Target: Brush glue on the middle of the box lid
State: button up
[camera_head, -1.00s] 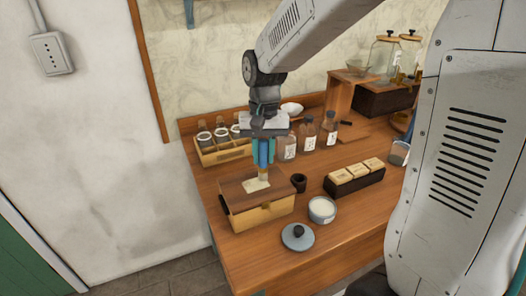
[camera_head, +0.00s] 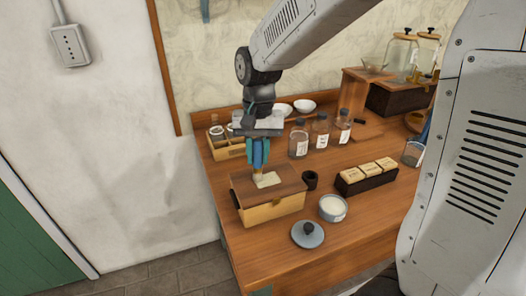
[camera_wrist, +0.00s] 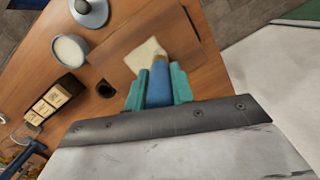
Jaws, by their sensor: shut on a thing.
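The box (camera_head: 272,212) stands on the bench with its brown wooden lid (camera_head: 285,187) on top. A pale cream patch (camera_head: 267,180) lies on the lid near its middle; it also shows in the wrist view (camera_wrist: 141,55). My gripper (camera_head: 258,158) points down over the lid, shut on a blue-handled brush (camera_wrist: 159,84). The brush tip is at the edge of the patch; I cannot tell whether it touches. An open round pot of white stuff (camera_head: 333,207), likely glue, stands right of the box. A grey-blue pot lid with a dark knob (camera_head: 308,234) lies in front.
A small dark cup (camera_head: 311,180) stands close to the box's right side. A dark holder with pale blocks (camera_head: 366,177) is further right. Labelled bottles (camera_head: 320,132) and a wooden rack (camera_head: 226,146) stand behind. The bench's front right is clear.

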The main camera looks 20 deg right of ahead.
jog(key=shift+d, duration=0.1)
jog(key=shift+d, duration=2.25)
jog(key=shift+s+f, duration=0.1)
jog(key=shift+s, duration=0.7)
jog(key=shift+a, duration=2.35)
jog(key=shift+d, duration=2.35)
jog(key=shift+a, duration=2.4)
